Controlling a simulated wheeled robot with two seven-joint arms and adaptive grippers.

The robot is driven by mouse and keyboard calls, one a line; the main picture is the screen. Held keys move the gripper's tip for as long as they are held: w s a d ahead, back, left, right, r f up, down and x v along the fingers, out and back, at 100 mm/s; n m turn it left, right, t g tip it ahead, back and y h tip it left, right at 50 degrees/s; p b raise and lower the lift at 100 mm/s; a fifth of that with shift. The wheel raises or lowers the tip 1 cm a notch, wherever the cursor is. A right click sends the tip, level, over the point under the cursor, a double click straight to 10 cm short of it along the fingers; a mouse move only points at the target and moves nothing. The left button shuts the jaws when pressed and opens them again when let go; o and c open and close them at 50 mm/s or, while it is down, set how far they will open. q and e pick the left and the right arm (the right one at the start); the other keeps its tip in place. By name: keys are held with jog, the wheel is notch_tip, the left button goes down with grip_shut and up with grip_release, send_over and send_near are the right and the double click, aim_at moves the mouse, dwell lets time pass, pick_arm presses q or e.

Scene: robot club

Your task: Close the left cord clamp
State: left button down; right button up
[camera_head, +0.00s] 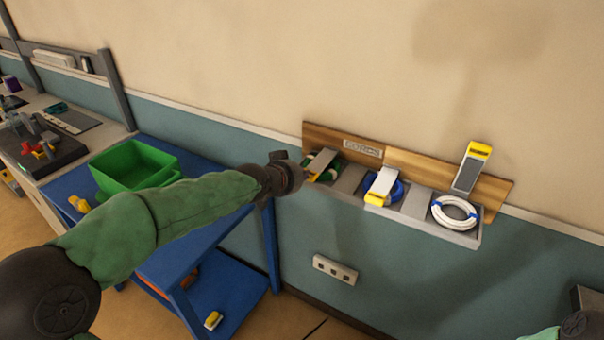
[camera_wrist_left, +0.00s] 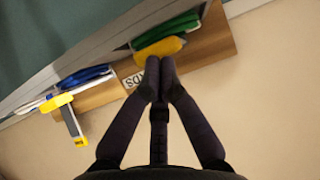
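The left cord clamp (camera_head: 322,162) is on the left part of the wall rack, with a grey lever and a yellow end. Its lever lies low over a green cord (camera_wrist_left: 170,28). My left gripper (camera_head: 299,176) is right beside it. In the left wrist view, the dark fingertips (camera_wrist_left: 158,70) are together just at the yellow end (camera_wrist_left: 160,49); I cannot tell if they touch it. Nothing shows between them. At the lower right of the head view, a dark part (camera_head: 578,325) of my right arm is cut off by the frame, so its fingers are hidden.
The middle clamp (camera_head: 383,182) lies over a blue cord. The right clamp (camera_head: 470,168) stands raised behind a white cord (camera_head: 454,212). A blue cart (camera_head: 222,222) with a green bin (camera_head: 133,167) stands under my left arm. A wall socket (camera_head: 335,268) is below the rack.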

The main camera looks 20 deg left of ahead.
pick_arm(q)
jog(key=shift+s+d+f, duration=0.1)
jog(key=shift+d+f, duration=0.05)
jog(key=shift+f, duration=0.55)
jog(key=shift+s, duration=0.1)
jog(key=shift+s+r+b, duration=0.15)
jog(key=shift+s+b, duration=0.35)
jog(key=shift+b, duration=0.2)
